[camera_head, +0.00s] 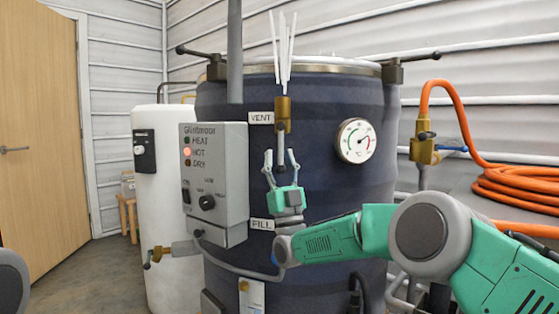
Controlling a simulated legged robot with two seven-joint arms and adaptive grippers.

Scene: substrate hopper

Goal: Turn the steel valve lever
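A brass vent valve (283,108) is mounted on the dark blue drum (330,205), beside the VENT label. A thin lever (281,143) with a dark end hangs straight down from it. My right gripper (281,158) points upward just below the valve, its two fingers apart. The lever's lower end appears between or just in front of the fingers; I cannot tell whether they touch it. White streaks (284,50) rise above the valve. My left gripper is not in view.
A grey control box (214,180) with a lit red lamp is left of my gripper. A dial gauge (356,140) is to the right. A brass valve (424,148) with a blue handle feeds an orange hose (520,185). A white tank (160,205) stands behind left.

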